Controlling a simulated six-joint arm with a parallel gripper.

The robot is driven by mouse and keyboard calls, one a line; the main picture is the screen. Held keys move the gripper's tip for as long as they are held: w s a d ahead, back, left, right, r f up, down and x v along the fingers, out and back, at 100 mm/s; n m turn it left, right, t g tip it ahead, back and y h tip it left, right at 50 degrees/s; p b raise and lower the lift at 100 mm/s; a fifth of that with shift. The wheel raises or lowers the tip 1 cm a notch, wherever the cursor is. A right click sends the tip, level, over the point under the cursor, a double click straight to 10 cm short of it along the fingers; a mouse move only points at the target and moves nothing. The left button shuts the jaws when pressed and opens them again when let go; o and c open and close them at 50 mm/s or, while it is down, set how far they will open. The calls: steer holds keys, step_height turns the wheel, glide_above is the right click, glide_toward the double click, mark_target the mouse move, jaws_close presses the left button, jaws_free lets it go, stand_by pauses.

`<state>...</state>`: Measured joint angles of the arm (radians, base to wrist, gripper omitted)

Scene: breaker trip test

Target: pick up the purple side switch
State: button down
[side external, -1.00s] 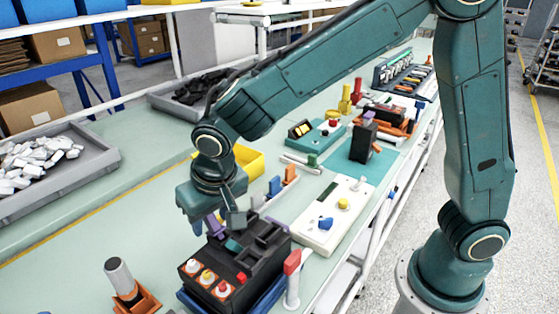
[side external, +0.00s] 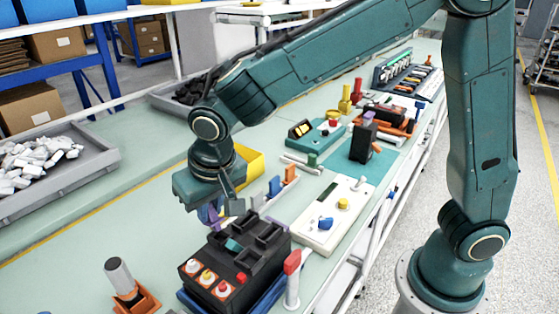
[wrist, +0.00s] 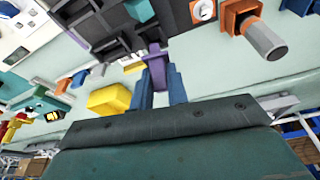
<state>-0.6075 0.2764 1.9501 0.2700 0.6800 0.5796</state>
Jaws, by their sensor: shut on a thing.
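The purple side switch (wrist: 155,72) is a slim upright piece held between the two blue fingers of my gripper (wrist: 157,88) in the wrist view. In the side view, the purple switch (side external: 204,214) shows partly under my gripper (side external: 214,215), with some of it hidden by the fingers. My gripper is shut on it, by the back left edge of the black slotted box (side external: 225,272). The switch looks raised clear of the box's slots. A teal piece (side external: 234,244) sits in the box.
A yellow bin (side external: 247,160) stands behind my gripper. A white panel (side external: 318,235) with yellow and blue knobs is right of the box. A red-topped post (side external: 292,264) stands by the box's right side. An orange holder with a grey-capped handle (side external: 119,273) is front left.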

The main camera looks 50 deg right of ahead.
step_height(320, 180, up, 18)
steer(key=shift+f, duration=0.15)
stand_by(0.3)
